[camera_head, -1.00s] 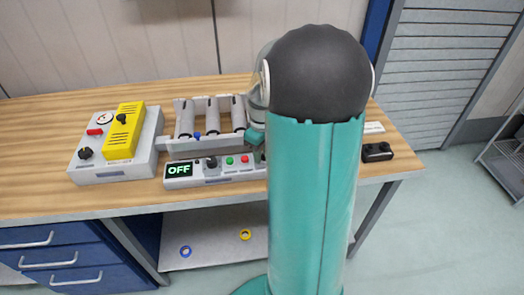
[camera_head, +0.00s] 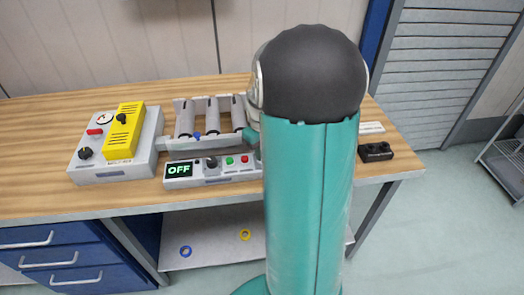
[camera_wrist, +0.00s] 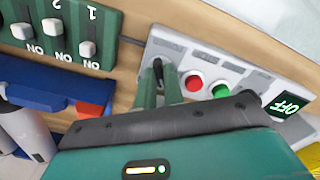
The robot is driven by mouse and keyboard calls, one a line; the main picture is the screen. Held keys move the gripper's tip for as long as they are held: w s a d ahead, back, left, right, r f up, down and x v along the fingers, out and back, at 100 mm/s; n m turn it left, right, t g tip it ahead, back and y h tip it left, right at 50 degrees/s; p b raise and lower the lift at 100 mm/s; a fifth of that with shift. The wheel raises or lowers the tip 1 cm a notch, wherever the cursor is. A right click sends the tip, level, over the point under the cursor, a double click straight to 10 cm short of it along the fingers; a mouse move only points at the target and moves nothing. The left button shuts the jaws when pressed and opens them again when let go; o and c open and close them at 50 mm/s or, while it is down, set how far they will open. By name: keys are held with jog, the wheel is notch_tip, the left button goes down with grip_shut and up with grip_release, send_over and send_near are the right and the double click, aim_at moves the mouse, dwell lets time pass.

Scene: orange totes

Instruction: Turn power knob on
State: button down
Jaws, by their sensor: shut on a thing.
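The grey control panel (camera_head: 205,180) sits near the bench's front edge, with a lit display (camera_head: 180,169) reading OFF. It bears a black knob (camera_head: 212,162), a green button (camera_head: 229,160) and a red button (camera_head: 244,159). In the wrist view the display (camera_wrist: 290,105), green button (camera_wrist: 220,90) and red button (camera_wrist: 193,82) also show. My gripper (camera_wrist: 158,72) is at the panel's end beyond the red button, shut on a small dark knob (camera_wrist: 158,63) mostly hidden between its fingers. My arm hides that end in the head view. Labels there are too small to read.
A grey box with a yellow unit (camera_head: 125,130) stands left on the bench. A rack of grey cylinders (camera_head: 210,115) is behind the panel. A green switch board (camera_wrist: 60,30) lies close to my gripper. A black block (camera_head: 376,152) is at right.

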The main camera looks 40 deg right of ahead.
jog(key=m, duration=0.4)
jog(key=shift+m, duration=0.3)
jog(key=m, duration=0.3)
jog(key=shift+m, duration=0.3)
jog(key=m, duration=0.4)
jog(key=shift+m, duration=1.6)
jog(key=shift+r, duration=0.1)
jog(key=c, duration=1.5)
grip_release()
